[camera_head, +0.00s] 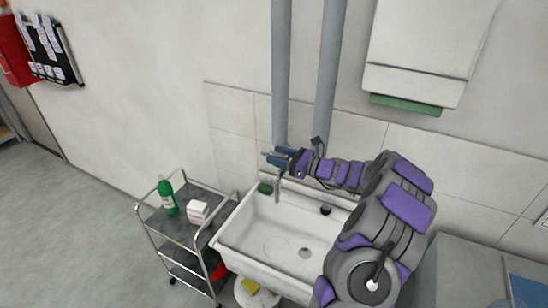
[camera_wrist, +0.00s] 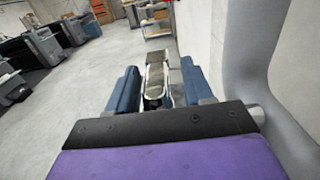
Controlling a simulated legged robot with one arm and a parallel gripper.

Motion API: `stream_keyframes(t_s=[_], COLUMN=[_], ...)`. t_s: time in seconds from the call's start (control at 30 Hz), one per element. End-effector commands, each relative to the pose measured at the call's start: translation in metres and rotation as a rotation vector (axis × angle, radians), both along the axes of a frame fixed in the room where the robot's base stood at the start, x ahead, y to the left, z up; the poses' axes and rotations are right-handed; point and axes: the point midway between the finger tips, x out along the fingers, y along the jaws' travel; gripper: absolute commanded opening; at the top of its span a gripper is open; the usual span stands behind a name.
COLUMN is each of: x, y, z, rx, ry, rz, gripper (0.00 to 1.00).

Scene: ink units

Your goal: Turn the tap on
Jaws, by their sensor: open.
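The tap (camera_head: 277,191) is a grey metal fitting at the back edge of the white sink (camera_head: 229,247), in the head view. My gripper (camera_head: 270,157) is just above the tap, in front of the wall, pointing left. Its blue fingers are apart, also in the wrist view (camera_wrist: 158,70). A narrow, metal-edged piece (camera_wrist: 155,76) shows between the fingers there. I cannot tell whether it is part of the tap or something farther off. The tap's handle is not clear in the head view, and I see no water running.
Two grey pipes (camera_head: 281,70) run down the wall behind my gripper. A trolley (camera_head: 174,228) with a green bottle (camera_head: 167,196) and white boxes (camera_head: 198,212) stands left of the sink. A dispenser (camera_head: 418,50) hangs at upper right. The floor at left is clear.

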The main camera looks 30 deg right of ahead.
Motion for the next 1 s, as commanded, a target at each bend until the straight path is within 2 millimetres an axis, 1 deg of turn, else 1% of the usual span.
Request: stream_keyframes(t_s=[0.03, 0.2, 0.5, 0.57, 1.0], x=[0.005, 0.013, 0.015, 0.015, 0.015], y=[0.004, 0.011, 0.011, 0.011, 0.011], z=[-0.001, 0.000, 0.000, 0.000, 0.000], rx=[0.000, 0.001, 0.001, 0.001, 0.001], ry=[0.000, -0.001, -0.001, -0.001, -0.002], rz=[0.002, 0.000, 0.000, 0.000, -0.001], gripper=[0.51, 0.51, 0.51, 0.46, 0.04])
